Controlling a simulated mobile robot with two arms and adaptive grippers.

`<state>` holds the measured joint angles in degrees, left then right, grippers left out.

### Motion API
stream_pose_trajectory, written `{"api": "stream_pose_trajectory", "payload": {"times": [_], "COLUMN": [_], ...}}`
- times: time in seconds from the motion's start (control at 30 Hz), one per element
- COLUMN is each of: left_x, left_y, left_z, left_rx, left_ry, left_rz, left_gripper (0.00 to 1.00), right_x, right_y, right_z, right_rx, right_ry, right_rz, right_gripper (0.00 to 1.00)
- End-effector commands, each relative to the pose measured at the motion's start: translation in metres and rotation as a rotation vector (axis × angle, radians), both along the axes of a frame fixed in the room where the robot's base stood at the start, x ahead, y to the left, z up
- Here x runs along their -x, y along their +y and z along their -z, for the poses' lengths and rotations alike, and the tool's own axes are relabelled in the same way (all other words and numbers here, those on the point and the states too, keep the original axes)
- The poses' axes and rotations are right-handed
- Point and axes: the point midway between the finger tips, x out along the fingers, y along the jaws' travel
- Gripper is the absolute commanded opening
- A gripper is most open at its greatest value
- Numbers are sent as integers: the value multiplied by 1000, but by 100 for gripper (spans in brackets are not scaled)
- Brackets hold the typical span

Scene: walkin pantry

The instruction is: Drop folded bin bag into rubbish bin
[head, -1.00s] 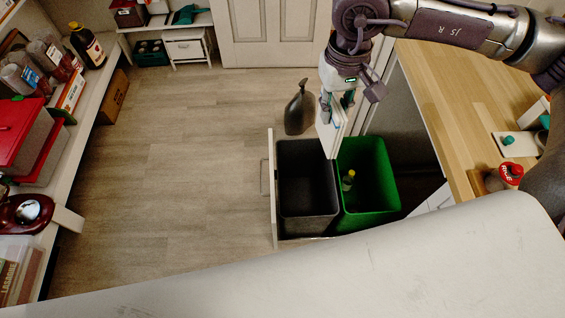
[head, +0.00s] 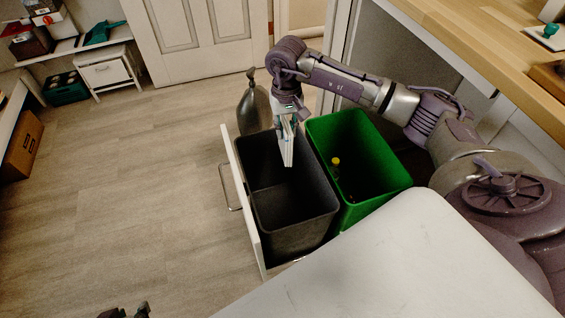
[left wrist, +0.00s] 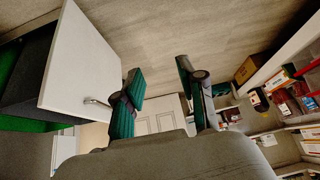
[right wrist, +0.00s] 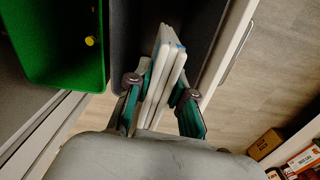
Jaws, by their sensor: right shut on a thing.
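The folded bin bag (head: 286,152) is a white, flat folded stack with small blue marks. It also shows in the right wrist view (right wrist: 164,72). My right gripper (head: 284,122) is shut on it and holds it upright, pointing down, over the right part of the dark grey bin's mouth. How far its lower end reaches inside is hard to tell. The dark grey rubbish bin (head: 292,236) looks empty. The green bin (head: 382,190) beside it holds a small yellow-capped bottle (head: 336,165). My left gripper (left wrist: 160,76) is open and empty; only its tips show at the head view's bottom edge.
Both bins stand in a pulled-out drawer with a white front (head: 242,198) and a metal handle. A dark spray bottle (head: 252,106) stands on the floor behind the grey bin. A wooden counter (head: 480,45) lies at right. The floor at left is clear.

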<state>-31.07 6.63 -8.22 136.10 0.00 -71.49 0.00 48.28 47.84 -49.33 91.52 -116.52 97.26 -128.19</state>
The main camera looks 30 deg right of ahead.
Motion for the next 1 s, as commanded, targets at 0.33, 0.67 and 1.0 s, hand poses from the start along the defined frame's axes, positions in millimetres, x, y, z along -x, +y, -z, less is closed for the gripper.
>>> {"api": "stream_pose_trajectory", "payload": {"times": [0.33,0.67,1.0], "left_x": [-6,-44,-76], "left_y": [-3,-17,-31], "left_z": [-19,-43,-80], "left_rx": [16,68,129], "left_ry": [-84,-320,-582], "left_rz": [4,21,40], "left_gripper": [40,40,40], "right_x": [1,1,1], "right_y": [-12,-11,-11], "right_z": [31,48,65], "right_rx": [-1,-1,-2], "right_ry": [-3,-1,-2], "right_rz": [24,23,23], "right_gripper": [0,0,0]}}
